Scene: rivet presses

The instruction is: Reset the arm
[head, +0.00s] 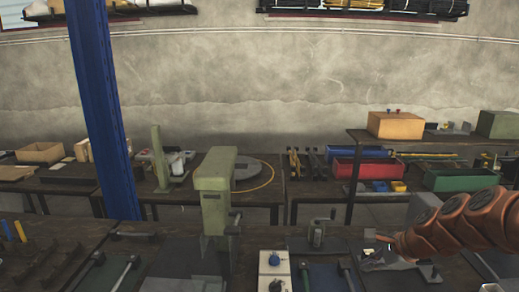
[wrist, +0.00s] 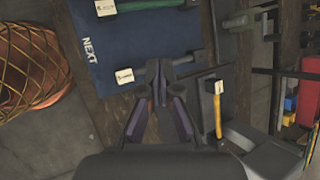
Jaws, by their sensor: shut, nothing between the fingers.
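In the wrist view my gripper (wrist: 156,70) points down over the bench. Its two dark fingers come together at the tips, with nothing seen between them. The tips overlap a grey-handled tool with a pale tag in the picture; I cannot tell how high above it they are. In the head view my orange arm (head: 455,225) reaches in from the right edge. I cannot make out the gripper clearly there.
A dark blue mat (wrist: 110,48) marked NEXT and a yellow-handled tool (wrist: 217,115) lie below. A green press (head: 214,185) and a small lever press (head: 318,231) stand on the front bench. A blue post (head: 101,110) rises at left.

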